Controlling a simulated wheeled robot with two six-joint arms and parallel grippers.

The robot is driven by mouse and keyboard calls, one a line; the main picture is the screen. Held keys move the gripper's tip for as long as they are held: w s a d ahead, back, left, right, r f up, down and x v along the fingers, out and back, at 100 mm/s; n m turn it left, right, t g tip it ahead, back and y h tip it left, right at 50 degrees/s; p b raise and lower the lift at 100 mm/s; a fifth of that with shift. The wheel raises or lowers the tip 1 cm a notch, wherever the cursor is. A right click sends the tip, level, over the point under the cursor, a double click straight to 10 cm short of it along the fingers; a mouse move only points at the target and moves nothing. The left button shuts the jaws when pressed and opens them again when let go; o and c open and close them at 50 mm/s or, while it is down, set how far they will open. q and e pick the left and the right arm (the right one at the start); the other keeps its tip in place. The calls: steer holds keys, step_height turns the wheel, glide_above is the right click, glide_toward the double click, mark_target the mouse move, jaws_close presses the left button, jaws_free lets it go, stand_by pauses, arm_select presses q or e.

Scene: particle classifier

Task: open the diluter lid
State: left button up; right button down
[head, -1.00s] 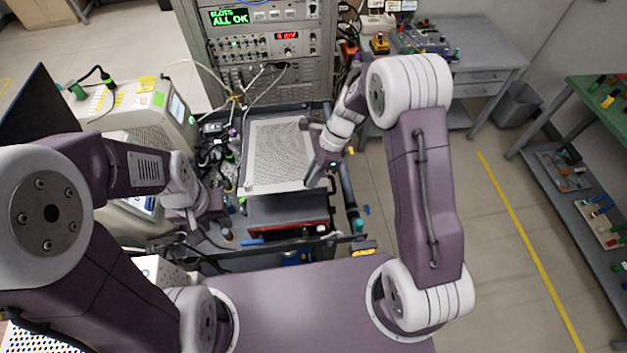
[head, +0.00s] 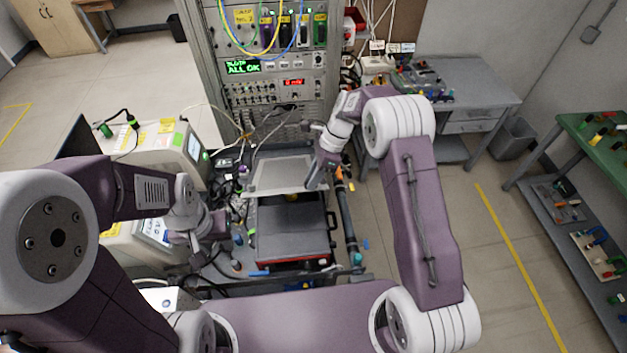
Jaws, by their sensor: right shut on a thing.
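The diluter is a dark box with a red lower edge (head: 291,228) in the middle of the head view. Its lid, a light grey panel (head: 280,174), is raised at the near side and tilted up toward the rack, so the dark top beneath it shows. My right gripper (head: 316,184) is at the lid's right near corner and is shut on the lid; its fingertips are small here. My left gripper (head: 200,243) hangs left of the diluter, apart from the lid. Its fingers are too unclear to show open or shut.
An instrument rack (head: 265,75) with a lit display stands behind the diluter. Cables and fittings crowd the diluter's left side. White instruments (head: 165,160) stand further left, and a dark pipe (head: 343,215) runs along the right.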

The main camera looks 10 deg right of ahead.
steer(key=shift+w, duration=0.3)
steer(key=c, duration=1.4)
jaws_free()
steer(key=shift+c, duration=0.2)
steer(key=shift+w+f, duration=0.25)
steer(key=shift+w, duration=0.2)
steer(key=shift+s+r, duration=0.15)
steer(key=shift+s, duration=0.15)
arm_select(q)
steer(key=shift+w+f, duration=0.1)
steer(key=shift+w, duration=0.2)
steer(key=shift+w, duration=0.1)
arm_select(e)
steer(key=shift+w, duration=0.15)
